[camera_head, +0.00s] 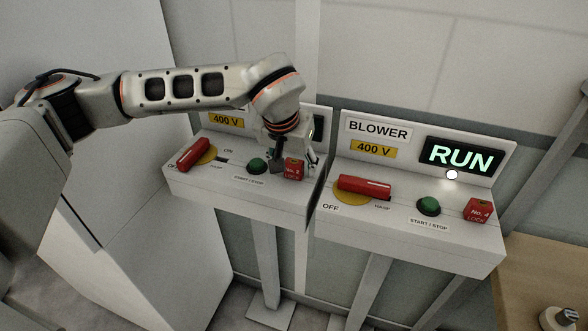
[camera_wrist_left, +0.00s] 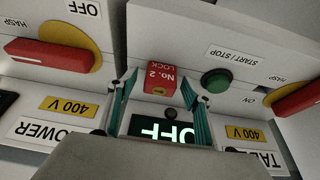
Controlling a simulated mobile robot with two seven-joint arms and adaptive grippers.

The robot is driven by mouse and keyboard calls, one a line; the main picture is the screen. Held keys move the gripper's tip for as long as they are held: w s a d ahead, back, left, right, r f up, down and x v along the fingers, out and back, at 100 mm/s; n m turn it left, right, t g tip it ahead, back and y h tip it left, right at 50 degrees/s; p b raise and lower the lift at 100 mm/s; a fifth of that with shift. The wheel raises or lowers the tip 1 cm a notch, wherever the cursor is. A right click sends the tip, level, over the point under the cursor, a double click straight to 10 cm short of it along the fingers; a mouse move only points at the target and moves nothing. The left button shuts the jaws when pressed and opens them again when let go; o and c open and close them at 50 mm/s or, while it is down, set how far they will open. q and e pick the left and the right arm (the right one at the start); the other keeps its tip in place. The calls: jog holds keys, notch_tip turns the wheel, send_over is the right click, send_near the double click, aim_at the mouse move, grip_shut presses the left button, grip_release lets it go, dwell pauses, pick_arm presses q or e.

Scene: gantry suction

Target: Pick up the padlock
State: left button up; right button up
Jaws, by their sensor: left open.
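A red padlock (camera_head: 293,169) marked "LOCK" sits at the right end of the left control box. In the left wrist view the padlock (camera_wrist_left: 161,78) shows upside down and reads "No. 2 LOCK". My left gripper (camera_head: 289,163) reaches down over it from above. In the left wrist view the left gripper (camera_wrist_left: 160,84) is open, with one finger on each side of the padlock and no clear contact. A second red padlock, "No. 4 LOCK" (camera_head: 478,210), sits on the right control box. My right gripper is out of view.
The left control box (camera_head: 236,192) has a red handle (camera_head: 194,154) and green button (camera_head: 257,166); its display (camera_wrist_left: 167,131) reads "OFF". The right BLOWER box (camera_head: 400,238) has another red handle (camera_head: 364,187) and green button (camera_head: 429,206); its display (camera_head: 460,157) reads "RUN".

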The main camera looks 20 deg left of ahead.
pick_arm(q)
jog(key=c, duration=1.3)
jog(key=shift+o, duration=0.2)
